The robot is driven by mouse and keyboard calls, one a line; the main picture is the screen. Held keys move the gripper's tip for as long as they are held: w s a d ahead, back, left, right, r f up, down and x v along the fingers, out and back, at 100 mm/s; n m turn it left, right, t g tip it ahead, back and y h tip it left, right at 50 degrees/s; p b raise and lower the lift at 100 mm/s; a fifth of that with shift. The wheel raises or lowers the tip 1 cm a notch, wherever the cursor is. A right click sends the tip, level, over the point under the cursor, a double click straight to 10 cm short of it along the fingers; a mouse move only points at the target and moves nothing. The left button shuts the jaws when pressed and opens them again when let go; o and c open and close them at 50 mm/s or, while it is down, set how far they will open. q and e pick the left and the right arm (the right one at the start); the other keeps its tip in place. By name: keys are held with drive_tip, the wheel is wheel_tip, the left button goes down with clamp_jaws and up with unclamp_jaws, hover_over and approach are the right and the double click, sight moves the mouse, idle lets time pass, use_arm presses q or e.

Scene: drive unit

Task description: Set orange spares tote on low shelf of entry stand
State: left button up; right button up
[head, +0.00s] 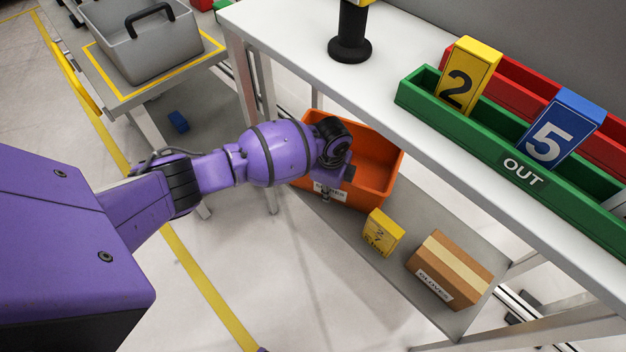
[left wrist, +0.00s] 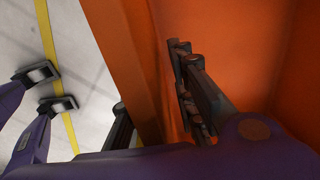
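The orange tote (head: 375,157) sits on the grey low shelf under the white bench, at the shelf's left part. A white label on its near wall is partly covered. My left gripper (head: 328,190) is at the tote's near wall, and my wrist hides part of the rim. In the left wrist view the tote's rim (left wrist: 125,55) passes between my left gripper's dark fingers (left wrist: 155,118). One finger is inside the tote and the other outside. A gap shows between the inner finger and the wall, so the gripper looks open.
A yellow box (head: 382,233) and a brown carton (head: 450,270) stand right of the tote on the low shelf. The white bench top (head: 290,22) overhangs them. At left, a stand (head: 112,92) holds a grey tote (head: 140,45); a blue block (head: 178,122) lies low beneath.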

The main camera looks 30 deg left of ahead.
use_arm(q)
wheel_tip(320, 180, up, 8)
drive_tip(key=shift+s+f+p, duration=0.15)
drive_tip(key=shift+p, duration=0.85)
use_arm(e)
drive_tip(key=shift+w+a+r, duration=0.2)
drive_tip(key=shift+w+r, duration=0.5)
drive_tip(key=shift+r, duration=0.3)
